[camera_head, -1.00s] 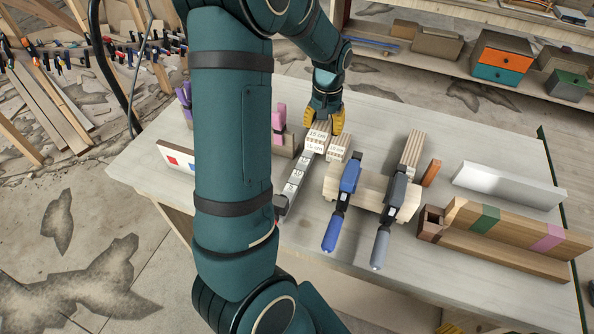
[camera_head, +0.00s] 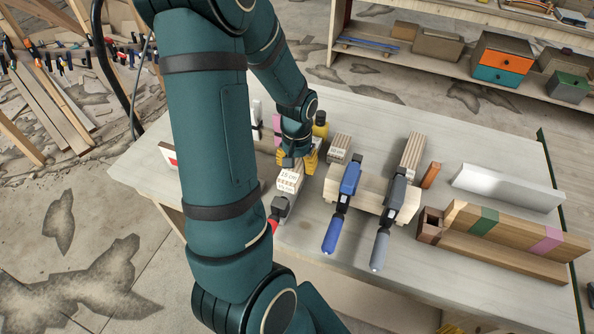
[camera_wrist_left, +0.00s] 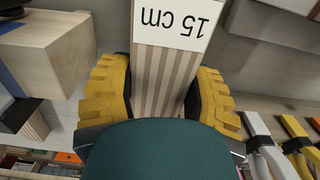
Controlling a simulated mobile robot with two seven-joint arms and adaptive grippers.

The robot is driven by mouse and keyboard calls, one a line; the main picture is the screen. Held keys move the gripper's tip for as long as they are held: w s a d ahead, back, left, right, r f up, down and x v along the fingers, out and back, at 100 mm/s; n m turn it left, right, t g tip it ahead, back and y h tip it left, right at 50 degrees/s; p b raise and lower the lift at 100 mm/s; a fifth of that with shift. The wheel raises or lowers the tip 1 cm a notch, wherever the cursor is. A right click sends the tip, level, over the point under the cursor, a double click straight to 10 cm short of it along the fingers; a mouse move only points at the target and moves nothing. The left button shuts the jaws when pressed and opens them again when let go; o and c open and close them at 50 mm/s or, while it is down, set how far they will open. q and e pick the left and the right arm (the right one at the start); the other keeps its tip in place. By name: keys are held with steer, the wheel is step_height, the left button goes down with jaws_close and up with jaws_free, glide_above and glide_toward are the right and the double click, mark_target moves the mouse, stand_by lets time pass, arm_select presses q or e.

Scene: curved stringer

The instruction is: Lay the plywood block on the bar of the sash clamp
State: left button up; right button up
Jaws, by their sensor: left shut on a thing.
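My left gripper (camera_head: 297,160) is shut on a plywood block (camera_head: 290,181) with striped plies and a white "15 cm" label. In the left wrist view the same block (camera_wrist_left: 160,80) sits between the yellow finger pads. In the head view the block appears over the grey bar of the sash clamp (camera_head: 281,207), whose red end (camera_head: 273,224) shows at the front. My arm, gripper and the block hide much of the bar. I cannot tell whether the block touches it. My right gripper is not in view.
Another plywood block (camera_head: 339,148) stands to the right. A blue-handled clamp (camera_head: 350,178) and a grey-handled clamp (camera_head: 394,200) sit on a pale curved piece. A white angled piece (camera_head: 508,187) and wooden strips (camera_head: 515,230) lie farther right. The bench (camera_head: 400,285) is clear at front.

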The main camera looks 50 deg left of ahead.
mark_target(297, 171)
arm_select(q)
step_height(297, 171, down, 3)
steer(key=shift+r, duration=0.2)
steer(key=shift+f, duration=0.3)
steer(key=shift+f+b, duration=0.1)
steer(key=shift+b, duration=0.2)
steer(key=o, duration=1.2)
steer(key=shift+o, duration=0.2)
